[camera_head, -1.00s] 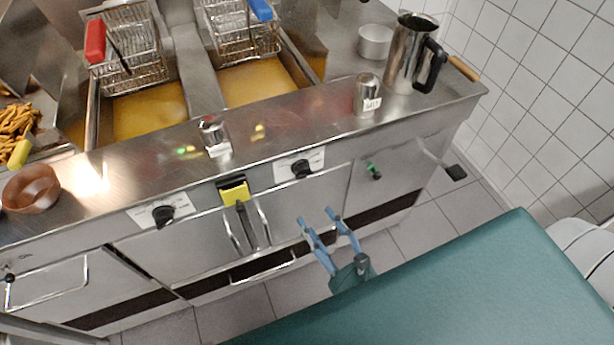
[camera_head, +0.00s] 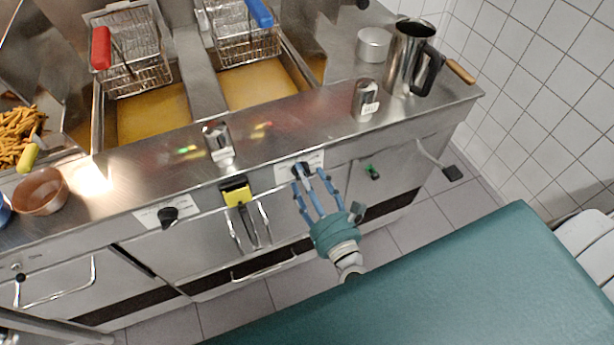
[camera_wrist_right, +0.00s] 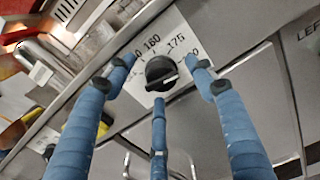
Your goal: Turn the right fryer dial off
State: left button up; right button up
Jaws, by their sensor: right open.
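The right fryer dial (camera_head: 301,169) is a black knob on a white scale plate on the fryer's front panel. In the right wrist view the dial (camera_wrist_right: 161,73) shows whole, with a pale pointer line and numbers such as 160 and 175 around it. My right gripper (camera_head: 309,182) is open in front of the dial. In the right wrist view its blue fingers (camera_wrist_right: 160,75) stand apart on either side of the dial, with a third below it; I cannot tell if any touches. My left gripper is not in view.
The left dial (camera_head: 168,215) is on the same panel. A yellow-topped holder (camera_head: 236,194) hangs between the dials. A steel jug (camera_head: 402,62) and shakers stand on the counter. A teal surface (camera_head: 450,270) fills the lower right.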

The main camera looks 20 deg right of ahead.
jog(key=shift+w, duration=0.15)
jog(key=c, duration=1.2)
jog(key=shift+r, duration=0.1)
